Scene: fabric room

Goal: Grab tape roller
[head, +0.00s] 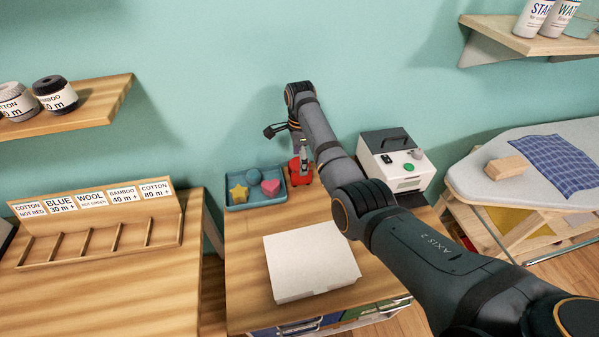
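A small red item (307,176), which looks like the tape roller, stands at the back of the wooden table, just right of the blue tray. My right arm reaches in from the right and bends down over it. My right gripper (303,158) points down at the top of the red item and overlaps it in the picture. The fingers are too small and partly hidden to tell whether they are open or shut, or whether they touch it. My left gripper is not in view.
The blue tray (236,207) holds a yellow star, a pink heart and teal pieces. A white box (311,262) lies at the table's front. A white machine (397,163) stands right of my forearm. An ironing board (480,181) is farther right.

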